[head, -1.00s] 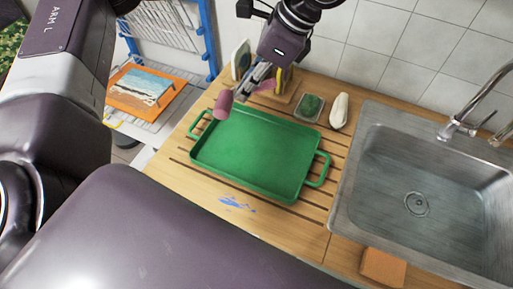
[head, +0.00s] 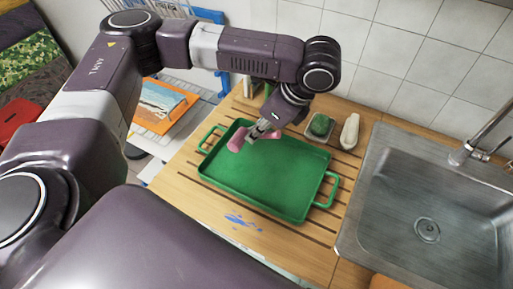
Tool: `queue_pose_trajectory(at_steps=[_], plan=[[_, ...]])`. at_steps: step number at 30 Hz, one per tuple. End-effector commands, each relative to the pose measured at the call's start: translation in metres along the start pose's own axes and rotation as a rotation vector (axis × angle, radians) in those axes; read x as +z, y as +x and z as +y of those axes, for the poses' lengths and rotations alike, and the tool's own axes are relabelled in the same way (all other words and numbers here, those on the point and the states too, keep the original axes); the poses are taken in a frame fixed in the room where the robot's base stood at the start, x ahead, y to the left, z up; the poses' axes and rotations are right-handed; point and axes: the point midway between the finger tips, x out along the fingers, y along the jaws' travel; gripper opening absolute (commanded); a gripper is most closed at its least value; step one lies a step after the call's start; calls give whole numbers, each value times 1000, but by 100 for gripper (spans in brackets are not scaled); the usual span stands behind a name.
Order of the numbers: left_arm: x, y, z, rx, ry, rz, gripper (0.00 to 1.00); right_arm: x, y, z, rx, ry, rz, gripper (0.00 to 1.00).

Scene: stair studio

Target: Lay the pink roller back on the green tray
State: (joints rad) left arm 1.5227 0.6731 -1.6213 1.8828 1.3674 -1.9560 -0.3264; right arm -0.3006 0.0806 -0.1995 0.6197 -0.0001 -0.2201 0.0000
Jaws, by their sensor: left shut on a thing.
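The green tray (head: 275,187) with two handles lies on the wooden counter left of the sink. My left gripper (head: 258,132) reaches in from the back and is shut on the pink roller (head: 236,143). The roller is over the back left part of the tray. Part of the roller is hidden behind the gripper fingers. I cannot tell whether it touches the tray floor. My right gripper is not in view.
The steel sink (head: 398,208) is at the right with its tap (head: 462,154). A small dish with a green sponge (head: 321,124) and a pale bottle-shaped thing (head: 350,131) stand behind the tray. An orange-framed picture (head: 163,101) lies at the left. Blue paint marks the counter in front.

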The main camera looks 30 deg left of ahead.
Motion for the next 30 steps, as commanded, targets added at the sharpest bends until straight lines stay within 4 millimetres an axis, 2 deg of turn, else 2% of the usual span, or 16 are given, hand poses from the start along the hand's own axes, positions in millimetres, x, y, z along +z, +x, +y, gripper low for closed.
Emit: queue_pose_trajectory(at_steps=[3,8,16,28,29,30], plan=[[-7,15,0,0,0,-2,0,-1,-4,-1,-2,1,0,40],[-13,26,-1,-1,-2,-2,0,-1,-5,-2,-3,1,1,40],[-30,58,-1,-1,-1,-2,0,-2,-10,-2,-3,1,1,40],[-32,64,0,-1,-1,-1,0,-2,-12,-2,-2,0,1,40],[-33,64,0,-2,-1,0,13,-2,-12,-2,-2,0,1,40],[-33,64,-1,-2,-1,0,17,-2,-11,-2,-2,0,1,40]])
